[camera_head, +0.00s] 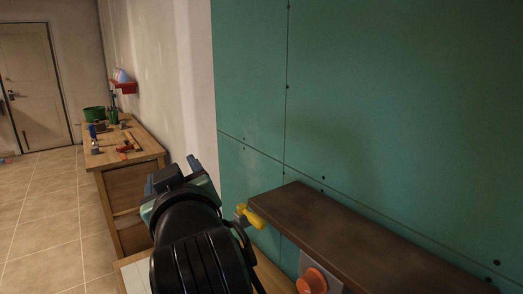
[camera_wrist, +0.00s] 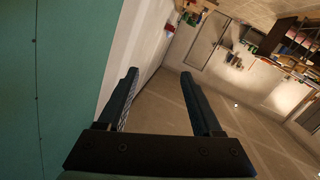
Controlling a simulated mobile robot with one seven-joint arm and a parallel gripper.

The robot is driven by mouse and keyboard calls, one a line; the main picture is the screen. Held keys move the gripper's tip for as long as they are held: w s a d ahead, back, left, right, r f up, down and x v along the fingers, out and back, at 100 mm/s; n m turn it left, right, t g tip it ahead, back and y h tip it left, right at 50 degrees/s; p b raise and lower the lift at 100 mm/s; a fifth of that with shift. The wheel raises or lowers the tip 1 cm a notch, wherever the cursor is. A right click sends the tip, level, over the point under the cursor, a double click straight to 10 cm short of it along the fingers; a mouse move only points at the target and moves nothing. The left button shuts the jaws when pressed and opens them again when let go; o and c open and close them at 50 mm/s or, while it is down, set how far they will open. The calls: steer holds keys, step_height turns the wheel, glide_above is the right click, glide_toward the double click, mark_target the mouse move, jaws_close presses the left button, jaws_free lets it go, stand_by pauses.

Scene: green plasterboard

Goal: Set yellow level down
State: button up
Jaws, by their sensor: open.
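My gripper (camera_wrist: 158,76) is open, with its two dark fingers spread and nothing between them in the wrist view. In the head view my gripper (camera_head: 172,173) is at the lower middle, left of the green plasterboard (camera_head: 360,90). A small yellow object (camera_head: 248,216) is just right of my arm, by the left end of a dark brown shelf board (camera_head: 350,236). It has a grey part at its left, and I cannot tell whether it is the yellow level. No long yellow level shows clearly in either view.
A wooden workbench (camera_head: 112,160) with a green bucket (camera_head: 94,113) and several tools stands along the wall at left. A red wall shelf (camera_head: 124,87) hangs above it. An orange knob-like object (camera_head: 312,281) is below the board. Tiled floor (camera_head: 45,220) at left is open.

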steer(key=s+d+r+m+t+h, duration=0.3)
steer(key=s+d+r+t, duration=0.3)
steer(key=s+r, duration=0.2)
steer(key=s+d+r+m+t+h, duration=0.3)
steer(key=s+d+r+m+t, duration=0.2)
steer(key=r, duration=0.7)
steer(key=s+d+t, duration=0.1)
steer(key=s+d, duration=0.1)
steer(key=s, duration=0.1)
steer(key=shift+s+d+h, duration=0.15)
steer(key=shift+h, duration=0.15)
step_height(320, 180, up, 4)
steer(key=p, duration=0.3)
steer(key=shift+f+p, duration=0.25)
steer(key=shift+p, duration=0.05)
